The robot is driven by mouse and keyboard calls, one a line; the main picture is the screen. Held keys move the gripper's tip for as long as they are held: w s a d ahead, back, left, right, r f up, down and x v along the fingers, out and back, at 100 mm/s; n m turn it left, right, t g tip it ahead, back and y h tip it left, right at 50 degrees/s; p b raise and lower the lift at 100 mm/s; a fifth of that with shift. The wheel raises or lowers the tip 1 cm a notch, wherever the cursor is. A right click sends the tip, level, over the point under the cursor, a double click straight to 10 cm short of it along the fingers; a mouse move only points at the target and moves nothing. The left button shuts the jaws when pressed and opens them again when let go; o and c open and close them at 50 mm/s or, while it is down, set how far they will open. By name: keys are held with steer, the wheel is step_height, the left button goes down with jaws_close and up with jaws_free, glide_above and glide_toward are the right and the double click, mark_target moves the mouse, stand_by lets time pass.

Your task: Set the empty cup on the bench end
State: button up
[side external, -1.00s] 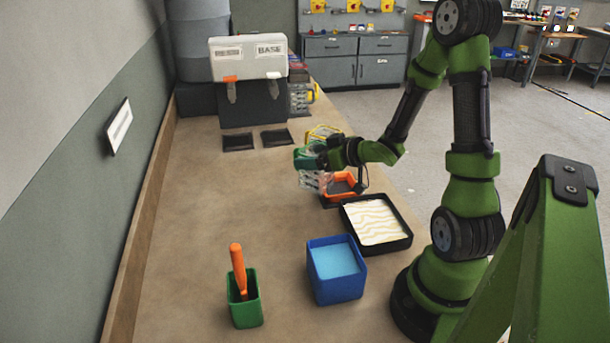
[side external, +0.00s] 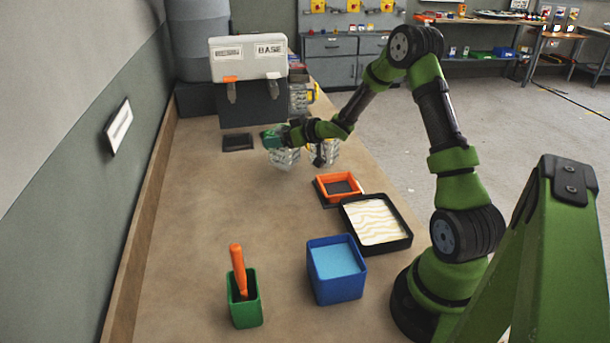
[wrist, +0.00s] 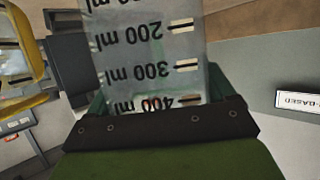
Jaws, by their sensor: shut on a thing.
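A clear graduated cup (side external: 284,158) with black ml marks hangs below my gripper (side external: 271,138). My gripper is shut on it near its upper end. The cup fills the upper middle of the wrist view (wrist: 150,45), where I see no liquid in it. In the side view it is over the bench (side external: 200,210), just in front of the dispenser; I cannot tell if its bottom touches the bench. A second clear cup (side external: 328,152) stands to its right, partly behind my arm.
The white and dark BASE dispenser (side external: 249,60) stands behind, with a black pad (side external: 238,142) in front. An orange mould (side external: 325,194), black tray (side external: 404,243), blue container (side external: 335,285) and green holder (side external: 246,313) with an orange-handled tool are nearer. The bench's left middle is clear.

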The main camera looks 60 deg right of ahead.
steer(key=shift+s+f, duration=0.1)
steer(key=shift+f, duration=1.35)
